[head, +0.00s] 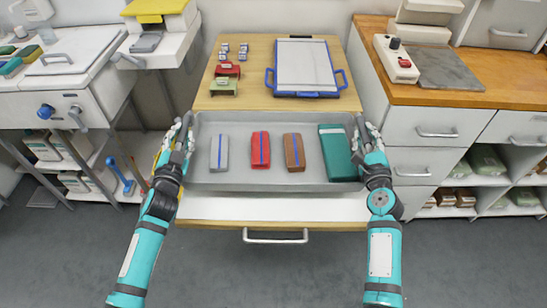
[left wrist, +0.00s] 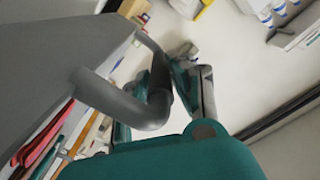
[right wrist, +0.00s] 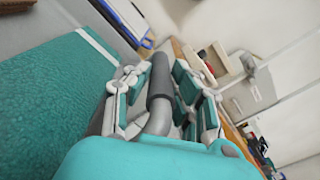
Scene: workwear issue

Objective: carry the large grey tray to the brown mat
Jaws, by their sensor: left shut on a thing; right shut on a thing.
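The large grey tray (head: 270,182) is level in the middle of the head view, over the front part of the central workbench. It holds a grey bundle (head: 219,153), a red bundle (head: 261,150), a brown bundle (head: 294,152) and a teal box (head: 338,153). My left gripper (head: 183,142) is shut on the tray's left handle, a dark bar in the left wrist view (left wrist: 130,105). My right gripper (head: 367,142) is shut on the right handle, seen in the right wrist view (right wrist: 159,90). A flat grey-brown mat (head: 449,69) lies on the right counter; I cannot tell whether it is the brown mat.
Behind the tray, a blue-framed board (head: 305,68), red and green items and small pale pieces stand on the workbench (head: 258,103). A box with a red button (head: 396,60) stands beside the mat on the right counter (head: 490,92). Grey floor is clear in front.

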